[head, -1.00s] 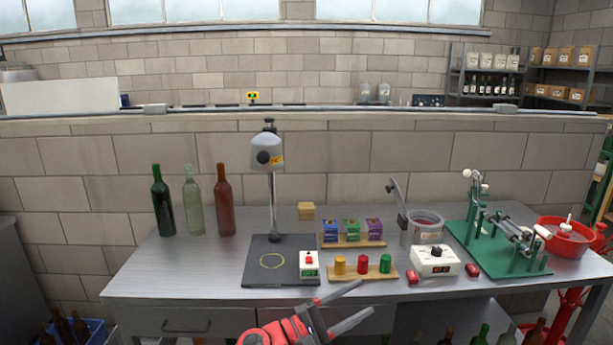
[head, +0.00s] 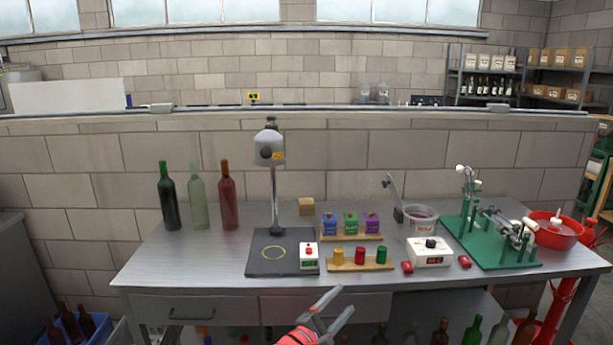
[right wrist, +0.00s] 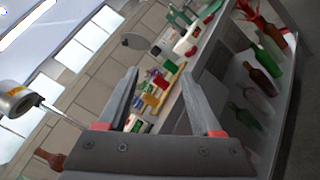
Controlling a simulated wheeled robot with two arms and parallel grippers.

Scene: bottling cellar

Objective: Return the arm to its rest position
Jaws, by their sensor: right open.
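My right gripper (head: 337,309) is open and empty. In the head view it is at the bottom centre, in front of the table's front edge and apart from everything on the table. In the right wrist view its two fingers (right wrist: 160,85) stand apart, with the table's things visible between and beyond them and nothing held. My left gripper is not in view.
The metal table (head: 200,262) carries a lamp stand on a black base (head: 266,265), three bottles (head: 198,204), coloured boxes (head: 350,222), a wooden strip with coloured cylinders (head: 375,264), a white device (head: 430,257) and a green machine (head: 480,242). Bottles stand below.

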